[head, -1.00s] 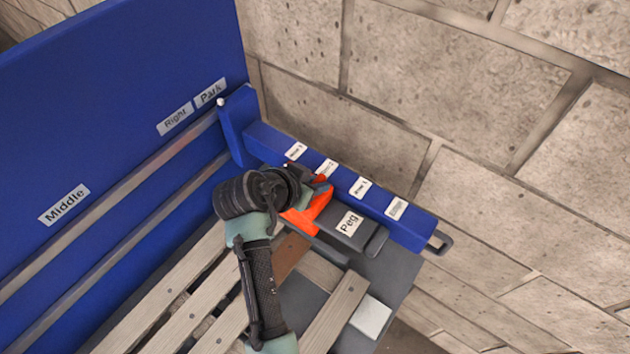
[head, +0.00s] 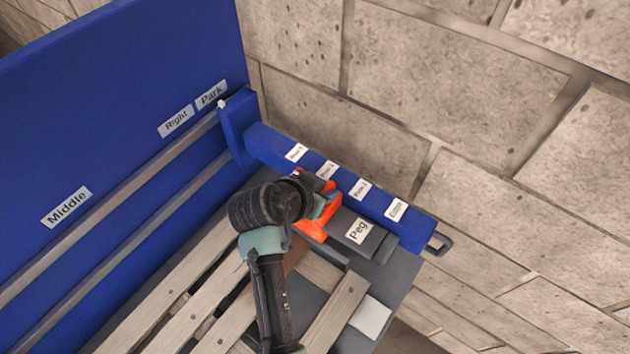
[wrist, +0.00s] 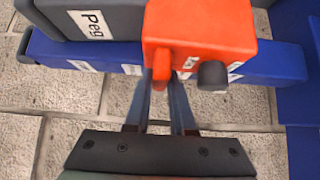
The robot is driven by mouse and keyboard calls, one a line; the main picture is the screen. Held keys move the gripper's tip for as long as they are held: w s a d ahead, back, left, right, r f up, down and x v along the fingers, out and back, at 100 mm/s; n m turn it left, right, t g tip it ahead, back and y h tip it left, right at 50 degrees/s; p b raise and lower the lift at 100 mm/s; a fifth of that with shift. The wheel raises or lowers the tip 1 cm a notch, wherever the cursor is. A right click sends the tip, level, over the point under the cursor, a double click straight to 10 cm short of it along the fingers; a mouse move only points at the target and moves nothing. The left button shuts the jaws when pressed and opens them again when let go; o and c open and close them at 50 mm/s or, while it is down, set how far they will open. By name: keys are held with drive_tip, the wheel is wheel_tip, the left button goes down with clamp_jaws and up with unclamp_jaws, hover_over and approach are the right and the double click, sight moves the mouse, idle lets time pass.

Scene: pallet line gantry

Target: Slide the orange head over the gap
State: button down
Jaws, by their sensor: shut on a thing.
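The orange head (head: 312,226) sits against the blue beam (head: 415,222), at the end of the dark grey block labelled "Peg" (head: 375,243). My arm partly hides it in the head view. In the wrist view the orange head (wrist: 205,28) shows an orange fin and a dark round knob on its near face. My gripper (wrist: 161,85) is shut on the orange fin, one finger on each side. Below lies a slatted wooden pallet (head: 335,318) with an open gap (head: 301,298) between boards; the head's position over it is hard to judge.
A tall blue panel (head: 110,120) labelled "Middle", "Right" and "Park" stands at the left, with grey rails (head: 150,176) along it. A stone block wall (head: 480,110) stands behind the beam. A dark handle (head: 441,243) sticks out at the beam's right end.

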drive_tip(key=s+d, duration=0.2)
drive_tip(key=d, duration=0.1)
drive_tip(key=s+d+p, duration=0.1)
drive_tip(key=d, duration=0.1)
drive_tip(key=shift+s+d, duration=0.1)
drive_tip(key=shift+s, duration=0.3)
drive_tip(key=c, duration=0.8)
unclamp_jaws()
drive_tip(key=shift+o, duration=0.2)
drive_tip(key=b+v, duration=0.2)
drive_tip(key=v, duration=1.1)
drive_tip(key=shift+b, duration=0.35)
drive_tip(key=shift+f, duration=0.1)
